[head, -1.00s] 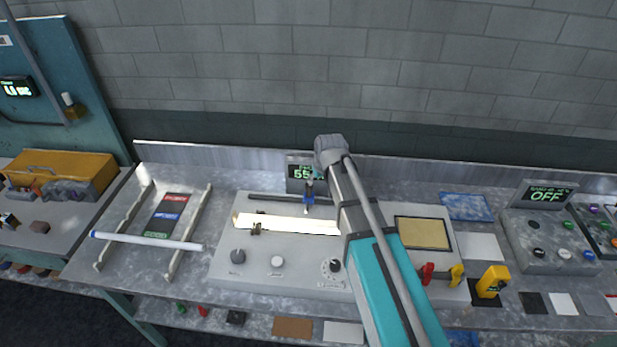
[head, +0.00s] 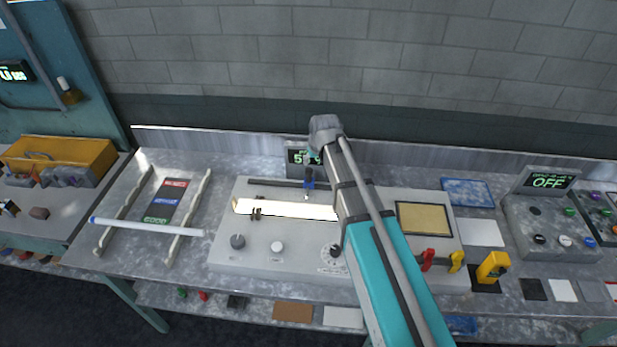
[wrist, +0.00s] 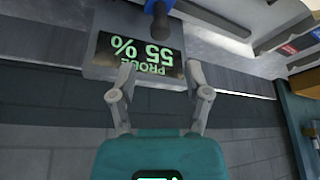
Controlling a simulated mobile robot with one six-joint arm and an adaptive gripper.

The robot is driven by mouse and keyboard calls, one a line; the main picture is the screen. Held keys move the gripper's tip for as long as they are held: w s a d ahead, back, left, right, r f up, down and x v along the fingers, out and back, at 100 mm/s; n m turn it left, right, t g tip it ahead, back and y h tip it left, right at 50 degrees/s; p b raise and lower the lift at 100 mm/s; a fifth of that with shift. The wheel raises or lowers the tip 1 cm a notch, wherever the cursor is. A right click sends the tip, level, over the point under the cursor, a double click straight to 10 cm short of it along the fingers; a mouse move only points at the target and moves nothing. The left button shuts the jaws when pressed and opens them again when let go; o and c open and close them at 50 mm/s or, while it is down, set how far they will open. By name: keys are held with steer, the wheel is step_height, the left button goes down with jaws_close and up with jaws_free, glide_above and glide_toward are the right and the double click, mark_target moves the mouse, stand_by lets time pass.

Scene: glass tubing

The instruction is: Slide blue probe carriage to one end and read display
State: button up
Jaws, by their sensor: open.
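The blue probe carriage (head: 308,182) sits on a dark rail (head: 275,183) behind the glowing tube (head: 285,210) in the head view. In the wrist view the blue carriage (wrist: 158,8) shows at the top edge, with a dark rounded end toward me. The probe display (head: 297,158) stands behind the rail, partly hidden by my arm in the head view. In the wrist view the display (wrist: 140,52) appears upside down and reads "PROBE 55 %". My gripper (wrist: 160,75) is open and empty, its fingertips in front of the display's lower part, apart from the carriage.
The grey bench console (head: 225,250) carries several knobs. A white tube (head: 145,227) lies across two rails at left. A yellow clamp-like tool (head: 493,268) and a box reading "OFF" (head: 548,181) stand at right. A block wall (head: 220,60) rises behind the bench.

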mark_target(310, 172)
steer(key=shift+b+x, duration=5.45)
steer(key=shift+x, duration=0.8)
steer(key=shift+a, duration=0.1)
steer(key=shift+r, duration=0.1)
jaws_close()
